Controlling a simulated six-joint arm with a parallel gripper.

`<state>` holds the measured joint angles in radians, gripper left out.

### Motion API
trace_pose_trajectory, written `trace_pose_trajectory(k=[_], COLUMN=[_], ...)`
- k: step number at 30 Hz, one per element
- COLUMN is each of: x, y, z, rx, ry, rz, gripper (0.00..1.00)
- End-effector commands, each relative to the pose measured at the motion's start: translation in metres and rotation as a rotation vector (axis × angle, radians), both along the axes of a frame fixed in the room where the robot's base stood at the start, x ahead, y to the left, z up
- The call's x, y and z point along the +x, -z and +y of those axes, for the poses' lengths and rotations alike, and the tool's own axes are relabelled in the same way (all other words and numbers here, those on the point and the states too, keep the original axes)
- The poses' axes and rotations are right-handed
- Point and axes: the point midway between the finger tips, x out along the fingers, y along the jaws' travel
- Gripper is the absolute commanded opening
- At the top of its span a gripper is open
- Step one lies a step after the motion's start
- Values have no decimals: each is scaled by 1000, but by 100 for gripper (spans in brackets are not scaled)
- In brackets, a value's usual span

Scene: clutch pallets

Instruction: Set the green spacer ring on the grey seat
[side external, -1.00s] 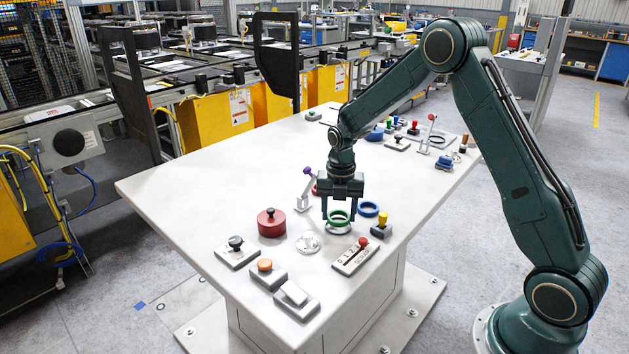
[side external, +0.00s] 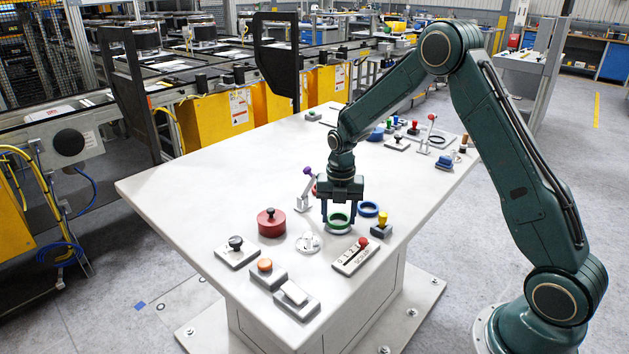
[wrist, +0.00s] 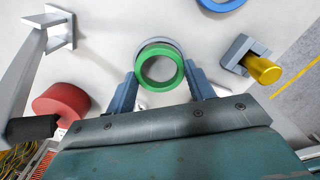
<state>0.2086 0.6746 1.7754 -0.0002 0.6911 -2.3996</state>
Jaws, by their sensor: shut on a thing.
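The green spacer ring (side external: 341,227) is between the two blue fingers of my gripper (side external: 337,217), low over the white table. In the wrist view my gripper (wrist: 161,76) is shut on the green ring (wrist: 160,86), with a finger on each side. A grey rim (wrist: 154,42), apparently the grey seat, shows behind the ring's far edge. The ring covers most of it. The ring looks nearly level, and I cannot tell whether it touches the seat.
A blue ring (side external: 369,209) and a yellow-knobbed block (side external: 381,226) stand close on the right. A red-knobbed slider plate (side external: 356,256) is in front. A red cylinder (side external: 271,223) and a round metal fitting (side external: 308,243) are at left. The table's far left is clear.

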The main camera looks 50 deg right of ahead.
Motion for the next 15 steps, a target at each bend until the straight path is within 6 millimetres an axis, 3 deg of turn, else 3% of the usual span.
trace_pose_trajectory(k=[15], x=[0], y=[8], z=[0], rx=[0], ry=[0], rz=[1], gripper=[32])
